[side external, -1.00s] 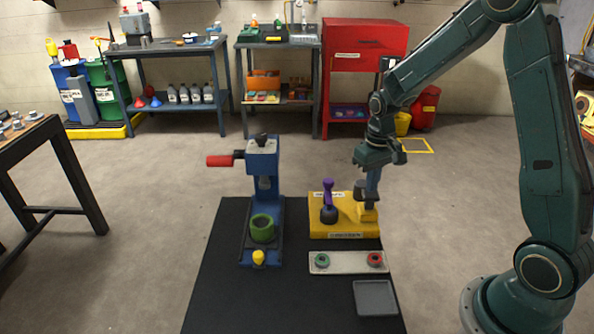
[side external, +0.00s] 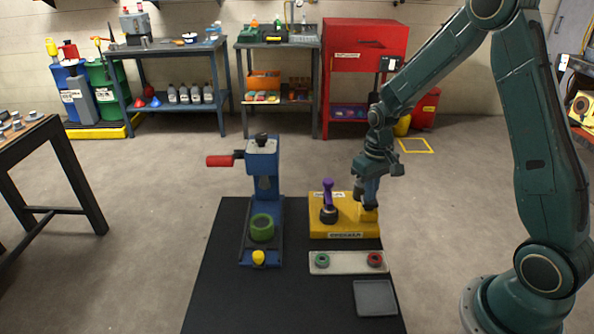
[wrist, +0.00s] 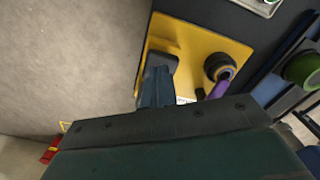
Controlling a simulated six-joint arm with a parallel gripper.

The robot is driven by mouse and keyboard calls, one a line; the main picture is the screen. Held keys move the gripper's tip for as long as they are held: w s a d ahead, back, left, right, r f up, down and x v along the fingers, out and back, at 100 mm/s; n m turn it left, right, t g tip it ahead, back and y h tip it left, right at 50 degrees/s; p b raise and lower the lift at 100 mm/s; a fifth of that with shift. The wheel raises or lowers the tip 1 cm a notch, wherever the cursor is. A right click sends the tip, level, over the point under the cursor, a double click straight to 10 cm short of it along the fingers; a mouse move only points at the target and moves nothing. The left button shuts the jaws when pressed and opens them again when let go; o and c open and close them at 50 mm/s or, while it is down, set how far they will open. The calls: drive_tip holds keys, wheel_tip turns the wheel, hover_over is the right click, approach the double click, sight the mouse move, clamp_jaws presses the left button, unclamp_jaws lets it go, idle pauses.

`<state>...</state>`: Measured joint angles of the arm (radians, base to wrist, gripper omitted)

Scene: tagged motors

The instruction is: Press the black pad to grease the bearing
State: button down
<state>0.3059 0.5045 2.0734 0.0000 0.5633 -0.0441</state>
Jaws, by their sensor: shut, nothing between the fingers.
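The yellow grease station (side external: 325,222) stands on the black mat, with a purple upright piece (side external: 327,187) in a round black holder (side external: 328,215) on its left side. My gripper (side external: 370,196) is shut and points down over the right side of the station. The black pad (wrist: 162,60) shows at the ends of my fingers in the wrist view, above the yellow base. My fingertips appear to be at the pad; contact and how far it is pressed cannot be told.
A blue press (side external: 263,165) with a red handle and a green ring (side external: 261,228) stands to the left. In front are a pale tray (side external: 348,263) with a green and a red ring, and an empty grey tray (side external: 375,297). Bare mat lies front left.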

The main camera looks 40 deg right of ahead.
drive_tip(key=shift+r, duration=1.8)
drive_tip(key=shift+f, duration=0.15)
drive_tip(key=shift+f, duration=1.7)
drive_tip(key=shift+r, duration=1.9)
drive_tip(key=shift+f, duration=0.2)
